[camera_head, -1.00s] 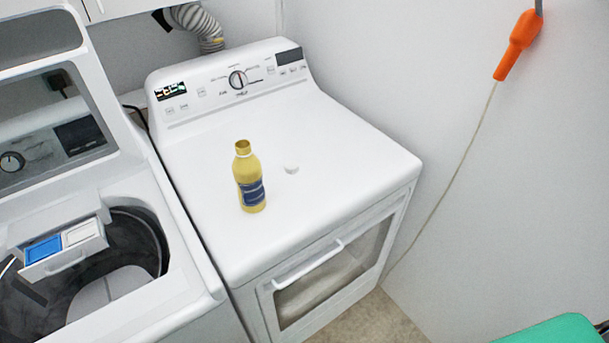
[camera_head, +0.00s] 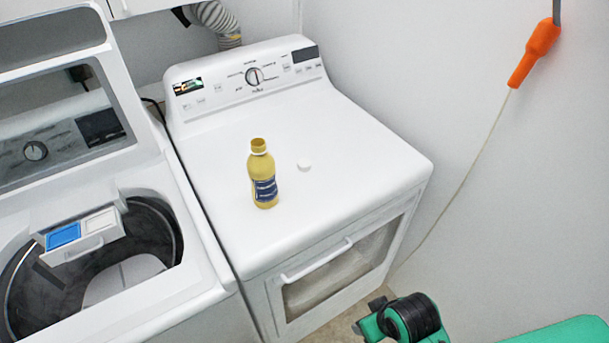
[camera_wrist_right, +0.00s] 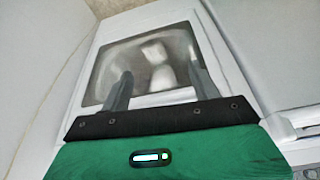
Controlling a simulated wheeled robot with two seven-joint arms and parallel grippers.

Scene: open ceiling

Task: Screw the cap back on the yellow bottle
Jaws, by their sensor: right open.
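The yellow bottle (camera_head: 263,175) stands upright and uncapped on top of the white dryer (camera_head: 345,175), with a dark blue label on its front. The small white cap (camera_head: 304,165) lies on the dryer top, just right of the bottle and apart from it. My right arm shows at the lower right of the head view, low in front of the dryer and well away from bottle and cap. In the right wrist view my right gripper (camera_wrist_right: 158,88) is open and empty, its two fingers apart before the dryer's door window (camera_wrist_right: 150,62). My left gripper is not in view.
An open top-loading washer (camera_head: 85,240) stands to the left, its lid raised and a blue-and-white drawer (camera_head: 80,237) over the drum. An orange handle (camera_head: 535,52) with a cord hangs by the right wall.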

